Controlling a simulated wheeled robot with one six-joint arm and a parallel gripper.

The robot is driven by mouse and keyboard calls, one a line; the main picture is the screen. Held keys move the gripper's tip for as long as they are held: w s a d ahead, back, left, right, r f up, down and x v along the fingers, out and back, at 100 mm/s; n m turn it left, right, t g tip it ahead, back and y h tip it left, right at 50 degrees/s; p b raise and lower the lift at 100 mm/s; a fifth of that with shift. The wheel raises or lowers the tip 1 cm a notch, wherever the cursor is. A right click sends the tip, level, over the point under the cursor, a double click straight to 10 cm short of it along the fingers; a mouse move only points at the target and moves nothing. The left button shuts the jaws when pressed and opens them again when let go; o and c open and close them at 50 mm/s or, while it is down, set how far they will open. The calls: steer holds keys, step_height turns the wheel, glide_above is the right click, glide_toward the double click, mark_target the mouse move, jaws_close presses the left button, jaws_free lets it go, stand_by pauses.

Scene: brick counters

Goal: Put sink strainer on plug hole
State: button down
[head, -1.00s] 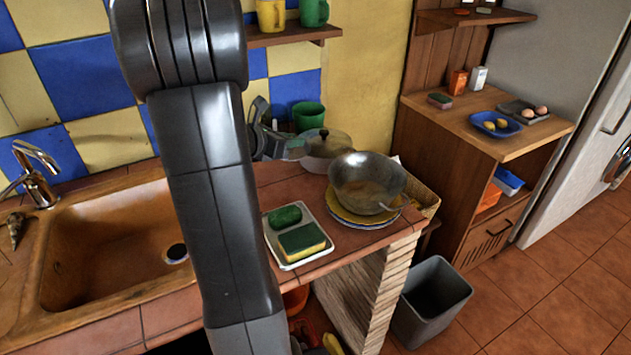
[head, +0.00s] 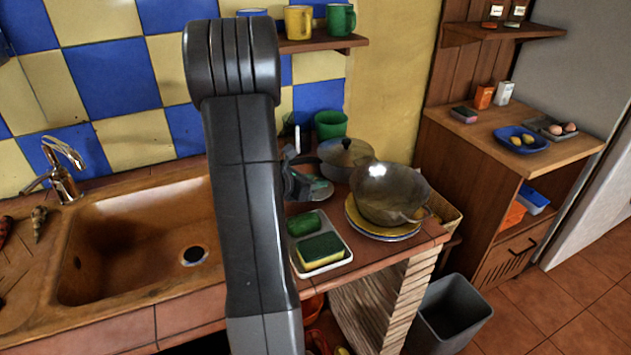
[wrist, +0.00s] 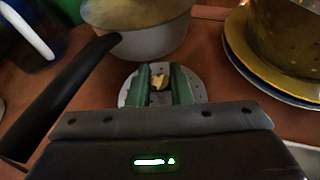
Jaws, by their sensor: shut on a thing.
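The sink strainer (wrist: 159,83) is a round, pale grey disc with small holes and a brass-coloured knob. In the wrist view my gripper (wrist: 158,73) is shut on the knob, with a green finger on each side. I cannot tell whether the disc touches the counter or hangs just above it. In the head view my gripper (head: 302,182) is behind my arm, over the counter right of the sink. The plug hole (head: 194,256) is a dark, metal-rimmed circle in the brown sink (head: 115,240). It is uncovered, left of my arm.
A lidded saucepan (head: 346,157) stands behind my gripper, its black handle (wrist: 62,95) close on the left in the wrist view. A metal colander (head: 390,192) on plates is to the right. A tray (head: 322,268) with sponges lies in front. A tap (head: 62,175) rises behind the sink.

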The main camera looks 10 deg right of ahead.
steer(key=shift+f, duration=0.1)
steer(key=shift+f+b, duration=0.1)
steer(key=shift+b, duration=0.2)
steer(key=c, duration=1.3)
jaws_free()
